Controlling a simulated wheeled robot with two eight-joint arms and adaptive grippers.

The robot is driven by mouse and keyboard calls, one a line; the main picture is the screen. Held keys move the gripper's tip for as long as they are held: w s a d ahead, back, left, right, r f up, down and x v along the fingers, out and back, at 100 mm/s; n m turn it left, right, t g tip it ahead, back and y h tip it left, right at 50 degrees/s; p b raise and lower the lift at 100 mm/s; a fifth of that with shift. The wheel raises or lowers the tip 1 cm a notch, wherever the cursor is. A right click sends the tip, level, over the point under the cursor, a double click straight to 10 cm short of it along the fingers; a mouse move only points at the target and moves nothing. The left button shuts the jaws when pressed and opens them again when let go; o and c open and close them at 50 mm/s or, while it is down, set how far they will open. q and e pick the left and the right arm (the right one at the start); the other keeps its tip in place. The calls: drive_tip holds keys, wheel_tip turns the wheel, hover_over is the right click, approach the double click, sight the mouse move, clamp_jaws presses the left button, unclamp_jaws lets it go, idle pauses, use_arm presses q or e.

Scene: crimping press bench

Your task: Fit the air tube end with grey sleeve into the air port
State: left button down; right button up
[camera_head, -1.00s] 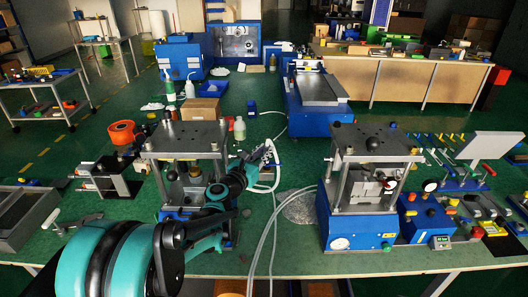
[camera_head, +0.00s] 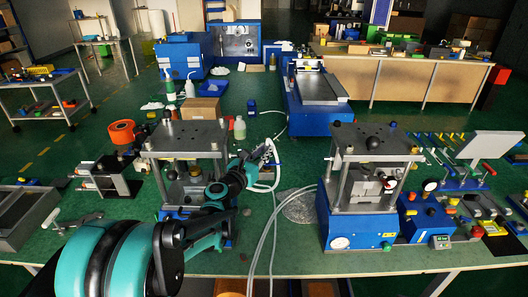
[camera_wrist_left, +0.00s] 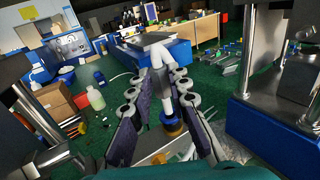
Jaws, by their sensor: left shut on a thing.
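My left gripper (camera_head: 266,156) is between the two presses, above the bench, and is shut on the pale air tube (camera_head: 277,174). In the left wrist view my left gripper (camera_wrist_left: 165,88) has the air tube (camera_wrist_left: 163,92) between its two padded fingers. A dark blue and brass-coloured piece (camera_wrist_left: 173,129) shows low between the fingers there; I cannot tell if it belongs to the tube. The tube bends down from the fingers in the head view, near other clear tubes. I cannot make out the grey sleeve or the air port for sure. My right gripper is not in view.
The left press (camera_head: 185,137) stands close beside my left arm. The right press (camera_head: 360,235) with its blue base stands to the right. Clear tubes (camera_head: 265,240) hang over the bench's front edge. Green bench top is free behind the gripper, before a white-green bottle (camera_head: 240,128).

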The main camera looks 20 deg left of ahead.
use_arm(q)
drive_tip(key=shift+f+b, duration=1.3)
drive_tip(key=shift+f, duration=0.25)
drive_tip(key=c, duration=1.4)
unclamp_jaws()
drive_tip(key=shift+o, duration=0.2)
drive_tip(key=v, duration=1.2)
drive_tip(key=shift+r, duration=0.1)
